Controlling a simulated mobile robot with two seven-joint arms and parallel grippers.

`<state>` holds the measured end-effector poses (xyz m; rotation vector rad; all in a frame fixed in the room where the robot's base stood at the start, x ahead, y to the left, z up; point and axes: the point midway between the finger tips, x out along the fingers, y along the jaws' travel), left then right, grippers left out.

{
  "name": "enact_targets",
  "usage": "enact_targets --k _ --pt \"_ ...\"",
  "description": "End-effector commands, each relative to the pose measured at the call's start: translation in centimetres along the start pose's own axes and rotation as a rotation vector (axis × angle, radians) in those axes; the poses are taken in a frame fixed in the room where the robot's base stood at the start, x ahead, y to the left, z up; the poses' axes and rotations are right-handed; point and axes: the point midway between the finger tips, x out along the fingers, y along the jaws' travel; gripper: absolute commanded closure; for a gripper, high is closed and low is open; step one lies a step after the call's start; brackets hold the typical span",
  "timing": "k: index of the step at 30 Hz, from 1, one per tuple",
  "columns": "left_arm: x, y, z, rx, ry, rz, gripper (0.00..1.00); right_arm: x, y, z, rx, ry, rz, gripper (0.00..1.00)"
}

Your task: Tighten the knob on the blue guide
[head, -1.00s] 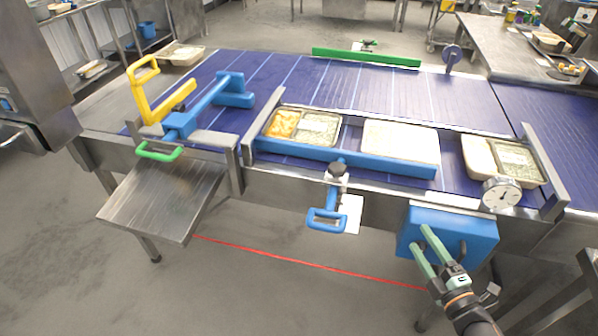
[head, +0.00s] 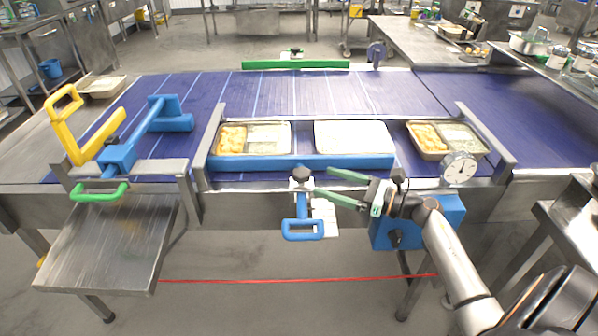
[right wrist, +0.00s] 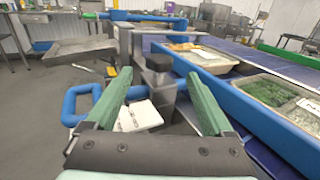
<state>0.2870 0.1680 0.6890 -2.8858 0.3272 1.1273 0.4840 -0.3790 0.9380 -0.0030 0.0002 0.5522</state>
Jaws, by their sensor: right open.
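The blue guide (head: 345,162) is a long bar along the near side of the belt, in front of the trays. Its dark knob (head: 303,173) sits on a metal clamp at the belt's front edge, above a blue loop handle (head: 302,230). My right gripper (head: 326,182) is open just right of the knob, green fingers pointing at it. In the right wrist view the knob (right wrist: 159,64) stands ahead, between the lines of the two spread fingers (right wrist: 160,92), with no contact visible. The guide (right wrist: 270,122) runs along the right there. My left gripper is not in view.
Food trays (head: 353,122) stand on the purple belt (head: 300,90) behind the guide. A dial gauge (head: 459,169) and a blue box (head: 440,212) are beside my right arm. A yellow and blue fixture with a green handle (head: 98,193) is at left.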

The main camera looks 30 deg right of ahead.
Motion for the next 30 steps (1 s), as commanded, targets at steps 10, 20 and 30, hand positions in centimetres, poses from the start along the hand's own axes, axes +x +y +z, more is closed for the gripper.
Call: enact_targets --k 10,20,30 --pt "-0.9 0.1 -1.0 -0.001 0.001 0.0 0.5 6.3 0.0 0.2 0.005 -0.004 -0.002 0.14" --pt "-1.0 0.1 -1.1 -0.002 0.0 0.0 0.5 7.7 0.0 0.0 0.002 -0.001 -0.001 0.14" --pt "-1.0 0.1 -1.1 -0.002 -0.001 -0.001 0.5 7.7 0.0 0.0 0.003 -0.001 -0.001 0.36"
